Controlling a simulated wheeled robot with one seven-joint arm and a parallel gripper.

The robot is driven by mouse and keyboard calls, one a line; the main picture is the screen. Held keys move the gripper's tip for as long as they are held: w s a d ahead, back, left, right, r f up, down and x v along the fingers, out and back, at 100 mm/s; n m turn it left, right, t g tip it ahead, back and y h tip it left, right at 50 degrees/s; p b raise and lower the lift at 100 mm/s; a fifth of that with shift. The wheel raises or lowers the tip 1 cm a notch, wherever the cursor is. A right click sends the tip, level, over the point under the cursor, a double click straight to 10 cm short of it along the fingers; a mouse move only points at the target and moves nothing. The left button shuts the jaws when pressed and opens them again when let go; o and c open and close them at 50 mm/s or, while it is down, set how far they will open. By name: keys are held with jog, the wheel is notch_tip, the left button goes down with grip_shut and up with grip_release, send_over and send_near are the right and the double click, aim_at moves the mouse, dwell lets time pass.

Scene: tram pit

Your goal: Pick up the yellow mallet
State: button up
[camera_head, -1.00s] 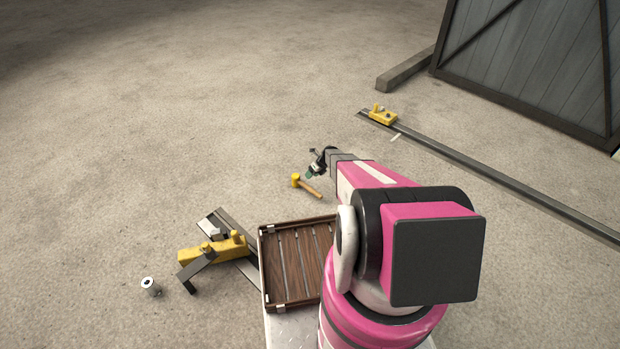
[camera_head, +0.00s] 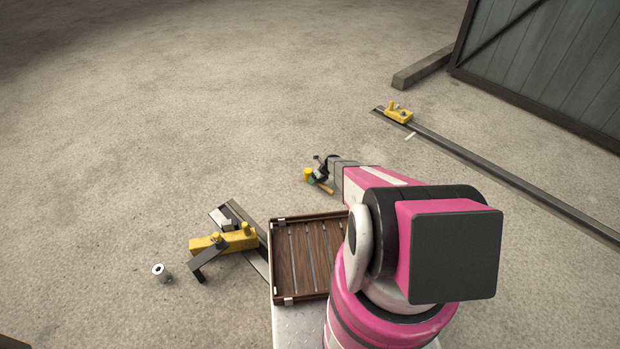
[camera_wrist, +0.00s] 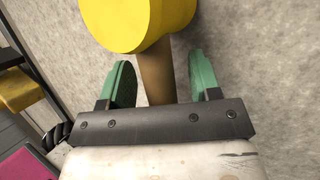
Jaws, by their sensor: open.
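The yellow mallet (camera_head: 308,174) lies on the concrete floor beyond the wooden tray, its wooden handle (camera_head: 326,188) pointing down and right. In the wrist view its yellow head (camera_wrist: 135,22) is large at the top, with the brown handle (camera_wrist: 155,75) running down between my fingers. My gripper (camera_head: 315,177) is at the mallet in the head view and partly covers it. In the wrist view my gripper (camera_wrist: 160,80) is open, one green finger on each side of the handle, with a gap on both sides. I cannot tell the height of the fingertips above the floor.
A slatted wooden tray (camera_head: 273,265) sits on my base. A yellow clamp-like tool with grey bars (camera_head: 205,245) lies left of it, and a small white cylinder (camera_head: 160,273) stands farther left. A long rail (camera_head: 500,175) with a yellow block (camera_head: 398,113) lies right.

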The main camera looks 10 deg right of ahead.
grip_shut()
jog(key=shift+r, duration=0.1)
jog(key=shift+r, duration=0.55)
jog(key=r, duration=0.2)
jog(key=a+r, duration=0.1)
jog(key=shift+s+r, duration=0.25)
jog(key=s+a+r, duration=0.2)
jog(key=a+r, duration=0.4)
jog(key=a, duration=0.4)
jog(key=shift+s+a, duration=0.15)
jog(key=shift+s, duration=0.25)
jog(key=shift+r, duration=0.1)
